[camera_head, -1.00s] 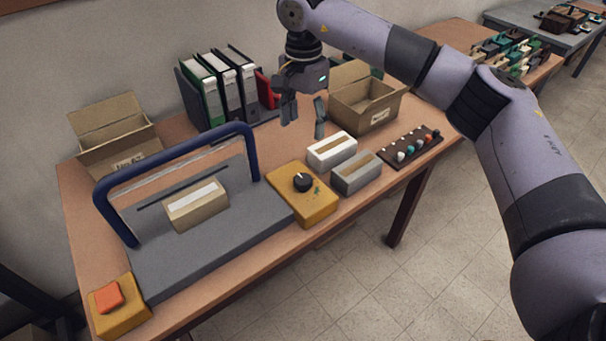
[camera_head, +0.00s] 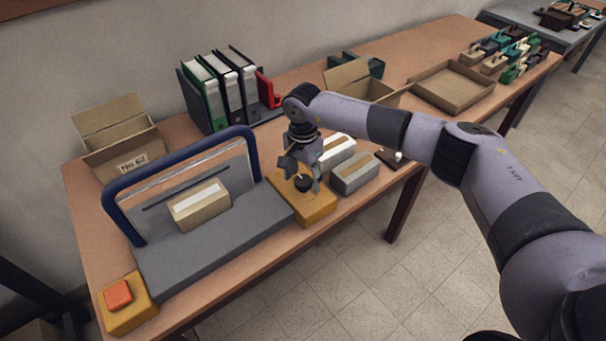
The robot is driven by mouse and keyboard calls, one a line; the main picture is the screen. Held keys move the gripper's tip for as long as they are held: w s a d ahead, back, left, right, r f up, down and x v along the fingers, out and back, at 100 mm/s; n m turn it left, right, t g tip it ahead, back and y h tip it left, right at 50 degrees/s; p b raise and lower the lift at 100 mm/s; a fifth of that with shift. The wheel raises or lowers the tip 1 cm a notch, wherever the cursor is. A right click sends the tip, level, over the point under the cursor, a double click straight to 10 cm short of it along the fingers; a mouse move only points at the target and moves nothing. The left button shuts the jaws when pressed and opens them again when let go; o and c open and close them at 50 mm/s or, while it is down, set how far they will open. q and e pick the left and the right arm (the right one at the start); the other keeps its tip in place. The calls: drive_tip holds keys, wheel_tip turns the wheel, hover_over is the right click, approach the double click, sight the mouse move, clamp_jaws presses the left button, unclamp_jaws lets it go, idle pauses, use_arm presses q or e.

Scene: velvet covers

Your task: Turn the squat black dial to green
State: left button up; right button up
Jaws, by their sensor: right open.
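The squat black dial (camera_head: 303,183) sits on top of a yellow box (camera_head: 317,207) at the table's front edge. My right gripper (camera_head: 301,180) is right over the box, pointing down, with its open fingers on either side of the dial. I cannot tell whether the fingers touch it. The marks around the dial, green included, are hidden or too small to read now. My left gripper is not in view.
A grey sealer with a blue arched bar (camera_head: 180,163) stands left of the yellow box. A white box (camera_head: 338,150) and a grey box (camera_head: 355,173) stand close on its right. An orange button (camera_head: 118,294) is at front left.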

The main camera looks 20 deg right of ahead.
drive_tip(key=c, duration=1.2)
drive_tip(key=shift+o, duration=0.2)
